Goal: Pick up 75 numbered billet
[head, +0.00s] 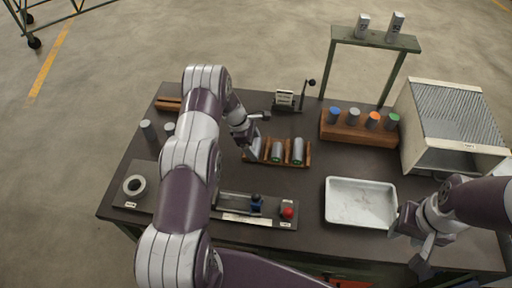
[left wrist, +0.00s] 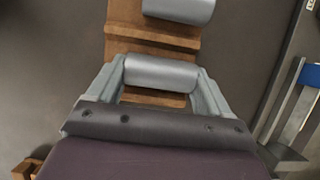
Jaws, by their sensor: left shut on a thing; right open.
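My left gripper (head: 251,150) is shut on a grey cylindrical billet (left wrist: 160,73) at the left end of the wooden rack (head: 307,158). In the left wrist view, the billet lies between the two fingers over the wood. Whether it is clear of the rack, I cannot tell. More grey billets lie in the rack to its right, one at the right end (head: 298,148); a neighbour also shows in the left wrist view (left wrist: 180,8). No number is readable on them. My right gripper (head: 412,247) is open and empty by the white tray's right side.
The white tray (head: 360,221) is empty. A wooden block (head: 345,134) holds several colour-topped cylinders. A green stand (head: 374,42) carries two marked pieces. A ribbed metal box (head: 418,160) stands at right. A red button (head: 288,212) and a ring (head: 134,186) sit at the front.

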